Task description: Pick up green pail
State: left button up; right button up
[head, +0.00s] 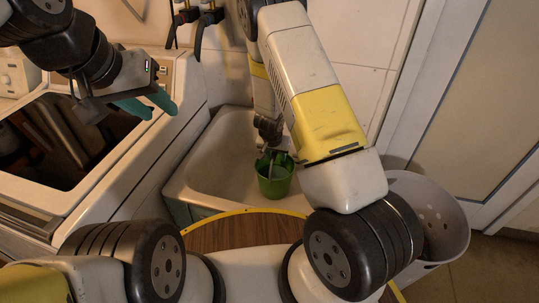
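The green pail (275,185) stands upright in the white sink basin (212,165), near its front right part. My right gripper (271,155) points down at the pail from above, with its tips at or just inside the rim. The fingers are small and partly hidden, so I cannot tell whether they grip the rim or handle. My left gripper (149,105) is up at the left, over the edge of the white machine. Its teal fingers are apart with nothing between them.
A white machine (120,155) with a dark window stands left of the sink. A light perforated basket (440,215) stands on the floor at the right, near a door (470,100). Dark taps (205,25) are on the back wall. The basin's left part is clear.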

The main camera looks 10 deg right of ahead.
jog(key=shift+c, duration=0.5)
grip_shut()
jog(key=shift+w+r, duration=0.1)
dwell(0.8)
